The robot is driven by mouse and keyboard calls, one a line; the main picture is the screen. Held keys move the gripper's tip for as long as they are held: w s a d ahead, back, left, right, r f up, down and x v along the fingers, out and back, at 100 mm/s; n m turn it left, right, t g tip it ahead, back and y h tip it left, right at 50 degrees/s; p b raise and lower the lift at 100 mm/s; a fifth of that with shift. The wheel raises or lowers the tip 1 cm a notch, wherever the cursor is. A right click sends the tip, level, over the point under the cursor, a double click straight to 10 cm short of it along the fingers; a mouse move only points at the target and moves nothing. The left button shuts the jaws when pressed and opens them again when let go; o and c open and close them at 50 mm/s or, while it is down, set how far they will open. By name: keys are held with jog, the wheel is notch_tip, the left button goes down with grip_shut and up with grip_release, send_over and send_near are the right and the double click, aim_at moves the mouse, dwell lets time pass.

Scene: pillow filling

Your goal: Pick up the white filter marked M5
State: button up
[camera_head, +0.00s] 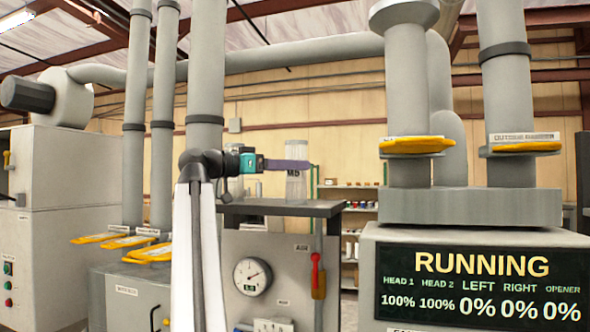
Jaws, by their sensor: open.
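The white filter (296,188) is a pale upright cylinder with dark M5 lettering on its side. It stands near the right part of a dark-topped bench (245,208). My gripper (305,166) reaches in level from the left at the filter's upper part. A long purple-grey finger crosses in front of the filter and hides a band of it. The gripper is open. The other finger is not clearly seen, and I cannot tell whether the filter is between the fingers or touched by them.
A gauge (253,276) and a red-handled lever (316,272) are on the bench front. A thin upright rod rises just right of the filter. A large machine with a RUNNING display (480,285) stands at right. Grey ducts with yellow gates (417,145) stand around.

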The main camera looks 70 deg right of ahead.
jog(key=shift+s+d, duration=0.25)
jog(key=shift+d, duration=0.05)
jog(key=shift+s, duration=0.1)
jog(key=p+x, duration=0.3)
jog(key=x, duration=0.2)
dwell(0.5)
dwell(0.4)
jog(key=c, duration=1.4)
